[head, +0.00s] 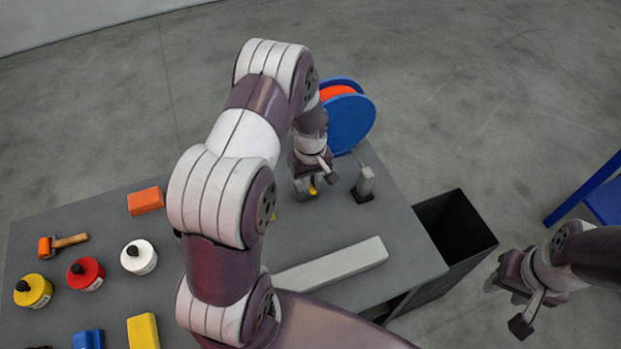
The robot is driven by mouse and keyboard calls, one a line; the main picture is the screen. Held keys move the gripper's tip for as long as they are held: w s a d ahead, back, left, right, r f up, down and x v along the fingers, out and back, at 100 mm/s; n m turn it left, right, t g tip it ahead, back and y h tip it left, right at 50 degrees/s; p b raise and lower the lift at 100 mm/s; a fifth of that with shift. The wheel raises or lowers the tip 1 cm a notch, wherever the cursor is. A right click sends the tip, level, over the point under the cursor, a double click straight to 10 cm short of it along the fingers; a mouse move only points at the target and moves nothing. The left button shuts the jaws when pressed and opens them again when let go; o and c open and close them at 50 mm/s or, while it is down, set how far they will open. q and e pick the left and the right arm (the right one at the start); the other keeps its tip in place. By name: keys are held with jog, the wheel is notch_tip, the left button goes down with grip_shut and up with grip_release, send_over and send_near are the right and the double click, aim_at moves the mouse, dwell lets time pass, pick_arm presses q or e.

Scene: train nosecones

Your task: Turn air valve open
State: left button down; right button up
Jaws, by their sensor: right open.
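A small yellow part (314,190), which looks like the air valve's handle, shows at my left gripper (311,188) on the far part of the grey table. The gripper points down over it and hides most of the valve. I cannot tell whether the fingers touch it or how far they are closed. A blue reel (352,122) with orange hose (337,92) stands just behind, partly hidden by my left arm. My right gripper (507,307) is open and empty, out past the right side of the table, far from the valve.
A grey upright fitting (365,181) stands right of my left gripper. A long pale bar (335,264) lies nearer. Yellow (33,291), red (86,274) and white (139,257) pots stand left, with an orange block (146,201). A black bin (455,228) stands beside the table.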

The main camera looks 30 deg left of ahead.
pick_arm(q)
jog(key=n, duration=0.3)
jog(key=w+n, duration=0.1)
jog(key=shift+d+f+n+b, duration=0.1)
jog(key=shift+d+n+b, duration=0.2)
jog(key=shift+b, duration=0.1)
jog(key=n, duration=0.2)
jog(key=w+n, duration=0.1)
jog(key=n, duration=0.1)
jog(key=shift+b, duration=0.35)
jog(key=n, duration=0.2)
jog(key=w+n, duration=0.1)
jog(key=n, duration=0.2)
jog(key=shift+w+a+b, duration=0.1)
jog(key=shift+b, duration=0.2)
jog(key=shift+w+a+n, duration=0.2)
jog(key=shift+w+n, duration=0.05)
jog(key=shift+n, duration=0.8)
jog(key=shift+w+a+n, duration=0.15)
jog(key=shift+w+n, duration=0.05)
jog(key=shift+n, duration=0.85)
jog(key=shift+b, duration=0.3)
jog(key=c, duration=1.1)
grip_release()
